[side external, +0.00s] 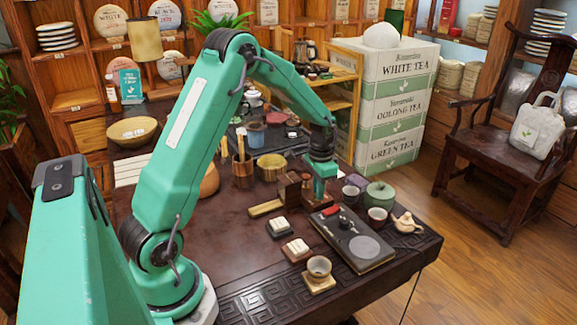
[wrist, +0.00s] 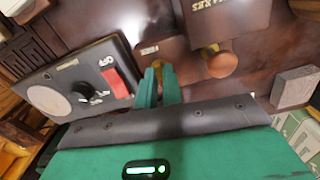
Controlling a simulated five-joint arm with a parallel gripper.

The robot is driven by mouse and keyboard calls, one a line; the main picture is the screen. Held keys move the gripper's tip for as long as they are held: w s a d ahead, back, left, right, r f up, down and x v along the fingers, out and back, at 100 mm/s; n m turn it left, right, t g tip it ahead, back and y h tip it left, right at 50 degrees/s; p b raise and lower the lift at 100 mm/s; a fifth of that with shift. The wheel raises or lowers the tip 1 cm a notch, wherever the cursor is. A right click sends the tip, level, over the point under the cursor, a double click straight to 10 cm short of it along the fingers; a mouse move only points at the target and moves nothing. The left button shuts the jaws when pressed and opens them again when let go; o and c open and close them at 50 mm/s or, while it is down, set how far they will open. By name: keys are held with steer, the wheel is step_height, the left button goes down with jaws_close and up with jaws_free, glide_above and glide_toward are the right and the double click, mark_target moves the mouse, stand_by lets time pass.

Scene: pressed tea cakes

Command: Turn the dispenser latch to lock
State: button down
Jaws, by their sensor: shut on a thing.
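The dispenser is a dark wooden box (side external: 292,190) on the table; in the wrist view its wooden face (wrist: 225,18) carries lettering that ends in "AKES". My gripper (side external: 319,196) reaches down at its right side in the side view. In the wrist view my gripper (wrist: 158,72) has its green fingers close together on a small brass-coloured piece, apparently the latch, mostly hidden between them. A small label (wrist: 149,50) sits just beyond the fingertips, too small to read. A round orange-brown knob (wrist: 219,62) stands to the right of the fingers, apart from them.
A dark panel (side external: 352,240) with a red switch, black knob and grey disc lies close by; the red switch (wrist: 117,82) is near my fingers. White blocks on trays lie in front.

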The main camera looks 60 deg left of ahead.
steer(key=shift+r+n, duration=0.1)
steer(key=shift+n, duration=0.5)
steer(key=c, duration=1.5)
jaws_free()
steer(key=shift+c, duration=0.2)
steer(key=shift+r, duration=3.85)
